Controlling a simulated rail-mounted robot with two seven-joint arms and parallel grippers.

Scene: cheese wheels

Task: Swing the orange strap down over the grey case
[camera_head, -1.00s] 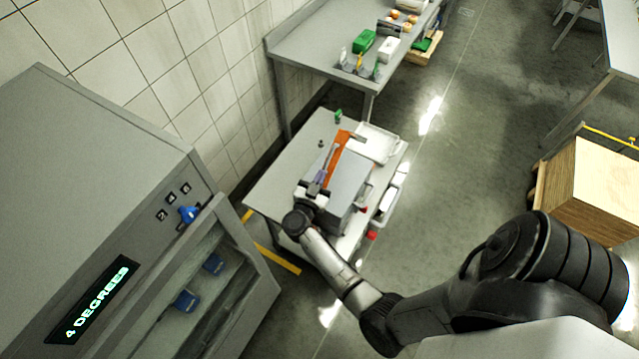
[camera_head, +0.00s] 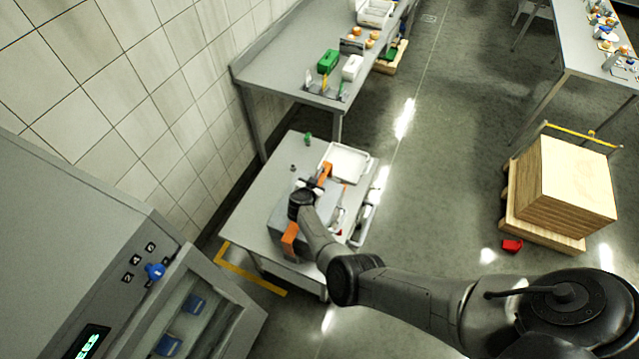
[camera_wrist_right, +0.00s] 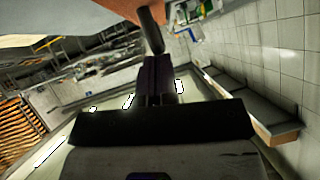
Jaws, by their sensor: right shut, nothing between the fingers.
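The grey case (camera_head: 283,217) stands on the small table, partly hidden by my right arm. The orange strap shows in two pieces: one hangs at the case's near end (camera_head: 289,239), the other shows at the far end (camera_head: 325,172). My arm hides what lies between them. My right gripper (camera_head: 314,186) is beside the far orange piece, over the case, with its fingers shut and empty. In the right wrist view, the fingers (camera_wrist_right: 158,80) point toward a dark rod, with an orange-brown surface (camera_wrist_right: 115,6) at the top edge. My left gripper is out of view.
A white tray (camera_head: 345,160) and a small green item (camera_head: 307,139) are on the small table (camera_head: 250,205). A steel bench (camera_head: 275,75) stands behind it. A grey cabinet (camera_head: 75,240) is at left, a wooden crate (camera_head: 565,185) at right. The floor between is mostly clear.

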